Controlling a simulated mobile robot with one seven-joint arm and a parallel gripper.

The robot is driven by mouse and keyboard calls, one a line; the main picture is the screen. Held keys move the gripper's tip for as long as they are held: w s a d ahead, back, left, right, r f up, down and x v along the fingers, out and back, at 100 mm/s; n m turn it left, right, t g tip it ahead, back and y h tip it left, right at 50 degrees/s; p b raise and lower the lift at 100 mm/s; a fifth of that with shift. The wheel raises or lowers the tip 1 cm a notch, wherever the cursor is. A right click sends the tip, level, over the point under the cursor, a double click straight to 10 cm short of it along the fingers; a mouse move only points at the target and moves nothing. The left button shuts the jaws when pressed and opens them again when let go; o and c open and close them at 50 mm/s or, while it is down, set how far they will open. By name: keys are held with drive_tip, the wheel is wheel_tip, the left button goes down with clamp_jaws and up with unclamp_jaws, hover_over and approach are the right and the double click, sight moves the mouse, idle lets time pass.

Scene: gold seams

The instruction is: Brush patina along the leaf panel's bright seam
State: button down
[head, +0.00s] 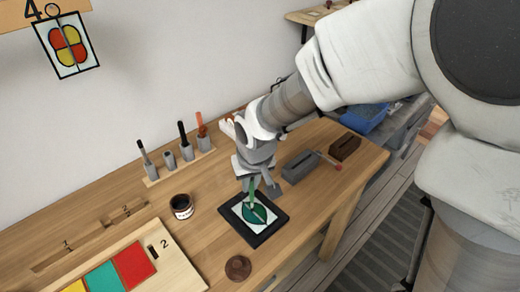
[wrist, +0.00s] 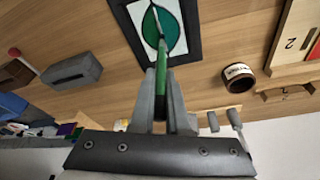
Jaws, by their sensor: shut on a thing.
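The leaf panel (head: 268,232) lies flat on the wooden bench, a black frame around a white pane with a dark green leaf. It also shows at the top of the wrist view (wrist: 197,50), where a line runs down the middle of the leaf, partly bright. My gripper (head: 258,184) is over the panel's far edge, shut on a green-handled brush (wrist: 163,75). The brush points down at the leaf; its tip (head: 249,204) is over or on the leaf, and I cannot tell whether it touches. A dark jar with a white label (head: 182,206) stands left of the panel.
A tool rack (head: 180,166) with several upright tools stands behind the jar. Grey (head: 300,166) and brown (head: 345,146) blocks stand to the right. A small brown round dish (head: 238,268) and a tray with coloured panes (head: 175,262) lie in front and left.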

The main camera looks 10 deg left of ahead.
drive_tip(key=shift+w+a+f, duration=0.1)
drive_tip(key=shift+w+a, duration=0.15)
drive_tip(key=shift+w+a, duration=0.3)
drive_tip(key=shift+a, duration=0.15)
drive_tip(key=shift+w+b, duration=0.1)
drive_tip(key=shift+b, duration=0.2)
drive_tip(key=shift+w+a, duration=0.3)
drive_tip(key=shift+a, duration=0.15)
wheel_tip(320, 180, up, 6)
drive_tip(key=p, duration=0.4)
idle(0.6)
